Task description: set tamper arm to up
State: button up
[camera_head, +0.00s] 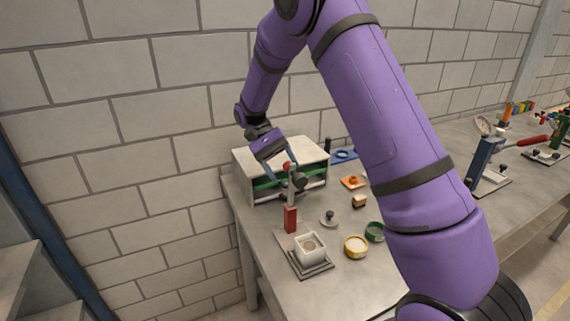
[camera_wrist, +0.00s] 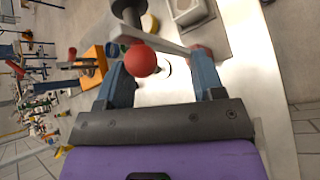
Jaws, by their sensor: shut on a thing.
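The tamper stands on a red post (camera_head: 290,219) on the bench, beside a square pale box (camera_head: 310,247) with round contents. Its pale tamper arm (camera_wrist: 155,40) shows in the wrist view, with a red ball knob (camera_wrist: 141,60) near its end and a dark cylindrical weight (camera_wrist: 128,10) just beyond. My gripper (camera_head: 288,165) is at the top of the tamper, near the knob. In the wrist view its blue-grey fingers (camera_wrist: 163,72) stand on either side of the knob, shut on the tamper arm. The exact contact is unclear. My gripper partly hides the arm in the head view.
A white cabinet (camera_head: 312,152) with green inside stands close behind my gripper, against the brick wall. A yellow-rimmed bowl (camera_head: 356,246), a green bowl (camera_head: 375,232), a small knobbed disc (camera_head: 328,217) and an orange item (camera_head: 354,182) lie to the right.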

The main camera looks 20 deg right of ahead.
jog(key=shift+d+r, duration=0.15)
jog(key=shift+d, duration=0.05)
dwell(0.3)
jog(key=v, duration=1)
jog(key=shift+w+r, duration=0.2)
jog(key=shift+w, duration=0.15)
